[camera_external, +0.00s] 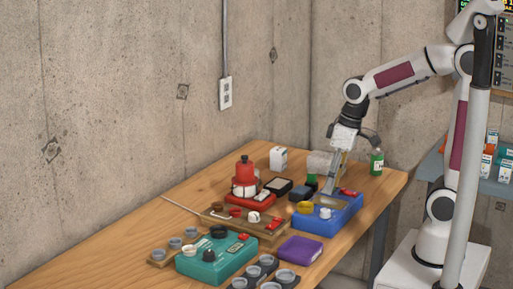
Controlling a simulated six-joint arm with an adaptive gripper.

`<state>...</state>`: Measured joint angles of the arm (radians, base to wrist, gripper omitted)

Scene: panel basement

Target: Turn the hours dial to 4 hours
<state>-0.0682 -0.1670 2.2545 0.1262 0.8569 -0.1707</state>
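No hours dial can be made out by its markings; any lettering is too small to read. The blue box (342,217) at the right of the table carries a yellow part (305,207), a small white knob (325,213) and a red part (348,192). The teal box (205,268) at the front has a black knob (208,254) and a dark round part (218,231) on top. My gripper (330,188) points down over the back of the blue box. Its fingertips are too small to tell whether they touch anything or are apart.
A wooden board (213,218) with red and white parts lies between the boxes. A red device (245,168), white carton (278,158), green bottle (376,163) and purple box (300,249) stand nearby. Grey cups (285,276) are at the front. The table's left back (180,192) is mostly clear.

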